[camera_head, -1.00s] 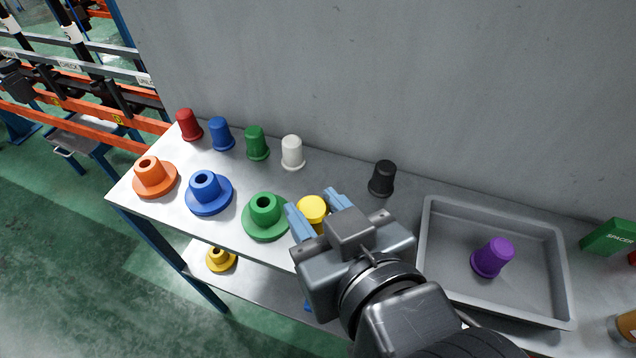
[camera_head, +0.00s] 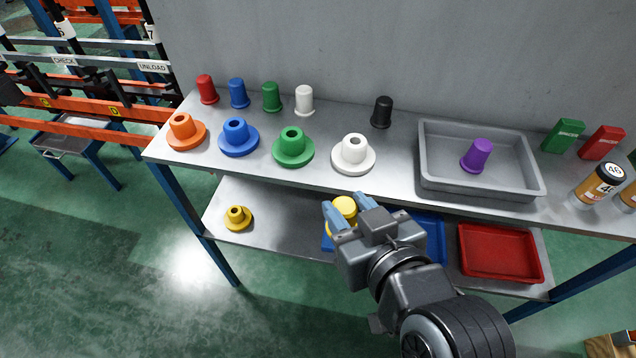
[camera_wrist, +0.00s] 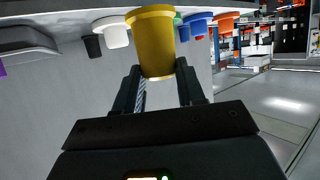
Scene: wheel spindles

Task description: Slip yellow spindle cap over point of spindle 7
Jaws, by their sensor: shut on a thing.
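The yellow spindle cap (camera_head: 344,207) is between the fingers of my gripper (camera_head: 349,212), which is shut on it. The cap also shows large in the wrist view (camera_wrist: 153,40), held between both fingertips (camera_wrist: 160,75). In the head view my gripper is in front of the bench, clear of its top, with the lower shelf behind it. At the upper left stands a rack with spindles; one of its labels (camera_head: 151,33) reads 7. The point of spindle 7 cannot be made out clearly.
On the bench top (camera_head: 215,165) stand red, blue, green, white and black caps, several flanged cones, and a grey tray (camera_head: 480,190) with a purple cap (camera_head: 476,156). A yellow cone (camera_head: 237,218) and a red tray (camera_head: 500,252) are on the lower shelf. Floor is free at left.

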